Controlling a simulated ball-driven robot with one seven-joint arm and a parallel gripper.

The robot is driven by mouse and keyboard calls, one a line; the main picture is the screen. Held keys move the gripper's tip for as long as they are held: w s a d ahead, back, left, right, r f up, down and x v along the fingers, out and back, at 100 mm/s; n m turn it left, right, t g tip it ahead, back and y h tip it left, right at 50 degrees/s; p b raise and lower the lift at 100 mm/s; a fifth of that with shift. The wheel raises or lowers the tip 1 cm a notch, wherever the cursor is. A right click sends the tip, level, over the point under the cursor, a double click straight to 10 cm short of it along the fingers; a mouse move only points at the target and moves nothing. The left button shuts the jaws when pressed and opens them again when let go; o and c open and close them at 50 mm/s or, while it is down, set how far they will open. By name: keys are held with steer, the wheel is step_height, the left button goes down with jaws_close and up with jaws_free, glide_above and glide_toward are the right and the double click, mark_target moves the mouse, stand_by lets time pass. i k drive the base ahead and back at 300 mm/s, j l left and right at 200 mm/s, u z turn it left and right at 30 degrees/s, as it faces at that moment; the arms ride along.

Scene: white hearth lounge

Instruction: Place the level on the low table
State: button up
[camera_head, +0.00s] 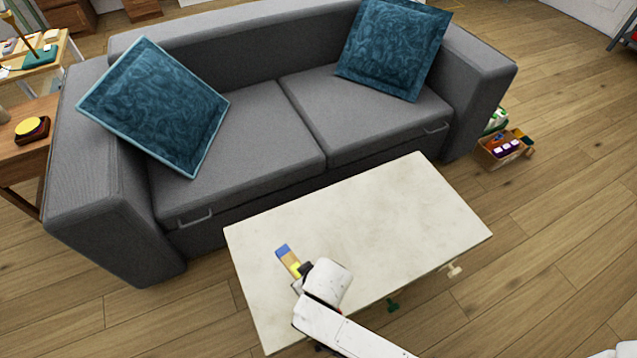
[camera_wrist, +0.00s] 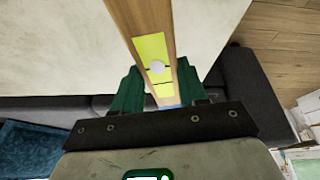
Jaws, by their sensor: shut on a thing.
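The level is a wooden bar with yellow windows and a blue end. In the head view the level (camera_head: 288,258) shows over the left part of the low table (camera_head: 360,215), a pale stone-like slab in front of the sofa. My gripper (camera_head: 301,271) is shut on the level. In the wrist view the level (camera_wrist: 142,18) runs between the green fingers of my gripper (camera_wrist: 157,88), with the pale tabletop (camera_wrist: 50,45) beyond. I cannot tell whether the level touches the tabletop. My wrist hides part of the level in the head view.
The tabletop is otherwise bare, with free room to the right. A grey sofa (camera_head: 250,125) with two teal cushions stands close behind it. A small green thing (camera_head: 392,304) and a beige one (camera_head: 454,269) show at the table's front edge. A box (camera_head: 503,150) stands right of the sofa.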

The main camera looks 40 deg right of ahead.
mark_target(372, 253)
steer(key=j+z, duration=0.1)
steer(key=z, duration=0.9)
steer(key=j+z, duration=0.45)
steer(key=j, duration=0.2)
steer(key=j+z, duration=0.45)
steer(key=j, duration=0.2)
steer(key=k+j+z, duration=0.2)
steer(key=j+z, duration=0.25)
steer(key=k+j, duration=0.15)
steer(key=j, duration=0.25)
steer(key=k+j, duration=0.15)
steer(key=j, duration=0.25)
steer(key=k+j, duration=0.15)
steer(key=j, duration=0.25)
